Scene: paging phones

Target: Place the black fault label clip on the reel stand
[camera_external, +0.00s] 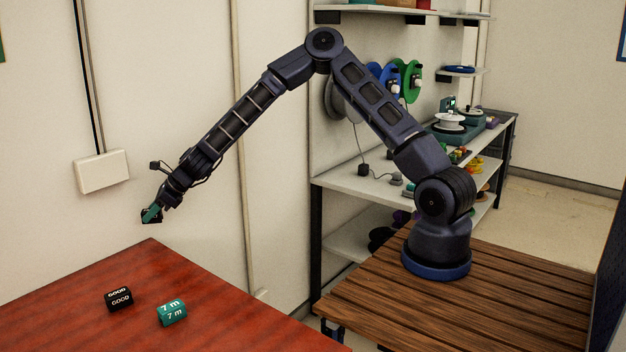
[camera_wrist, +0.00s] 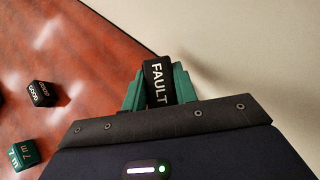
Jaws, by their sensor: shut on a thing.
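My gripper (camera_external: 151,212) is shut on the black fault label clip (camera_wrist: 158,80), whose white FAULT lettering shows in the wrist view. The green fingers (camera_wrist: 133,93) sit on either side of the clip. In the external view the held clip (camera_external: 148,217) is a small dark shape at the fingertips, above the far corner of the red table. I cannot tell for certain which thing is the reel stand. A white reel (camera_external: 449,122) rests on a teal base on the bench behind my arm.
A black GOOD clip (camera_external: 120,299) and a teal 7 m clip (camera_external: 172,312) lie on the red table (camera_external: 60,320). Blue and green reels (camera_external: 411,80) hang behind my arm. A shelf unit (camera_external: 345,185) stands against the wall. A white wall box (camera_external: 102,171) is near my gripper.

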